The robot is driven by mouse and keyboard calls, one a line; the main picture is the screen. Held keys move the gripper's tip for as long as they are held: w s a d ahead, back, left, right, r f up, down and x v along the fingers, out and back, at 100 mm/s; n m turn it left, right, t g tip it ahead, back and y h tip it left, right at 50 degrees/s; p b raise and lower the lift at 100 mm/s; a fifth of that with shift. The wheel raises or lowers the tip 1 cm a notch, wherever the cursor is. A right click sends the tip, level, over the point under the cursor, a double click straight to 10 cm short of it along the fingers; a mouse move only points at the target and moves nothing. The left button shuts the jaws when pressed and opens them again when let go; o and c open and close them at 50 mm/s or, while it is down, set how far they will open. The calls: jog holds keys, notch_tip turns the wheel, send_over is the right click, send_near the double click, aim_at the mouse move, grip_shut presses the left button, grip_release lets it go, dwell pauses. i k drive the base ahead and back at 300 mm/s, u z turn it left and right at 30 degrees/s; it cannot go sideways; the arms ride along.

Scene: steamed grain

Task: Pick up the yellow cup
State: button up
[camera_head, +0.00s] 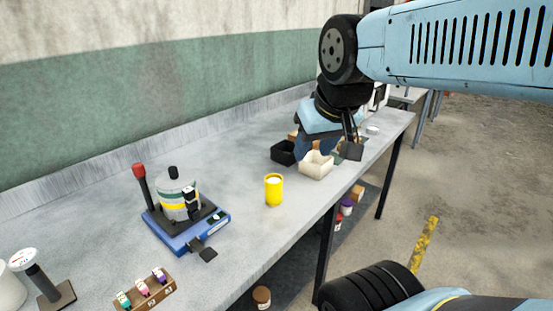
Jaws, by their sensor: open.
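The yellow cup (274,191) stands upright on the grey table (246,257), near its front edge. Something pale fills its top. My gripper (350,150) hangs from the arm farther back along the table, up and to the right of the cup. It is apart from the cup and holds nothing that I can see. One dark finger shows by the cream box; the other is hard to make out.
A cream box (316,169) and a black box (283,153) stand behind the cup, near my gripper. A blue-based device (190,236) stands left of the cup. A wooden rack (147,292) with small vials is at the front left. Table around the cup is clear.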

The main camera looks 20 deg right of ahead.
aim_at(273, 182)
jog(key=u, duration=0.55)
jog(key=k, duration=1.45)
jog(key=z, duration=0.75)
jog(key=i, duration=1)
jog(key=u, duration=0.05)
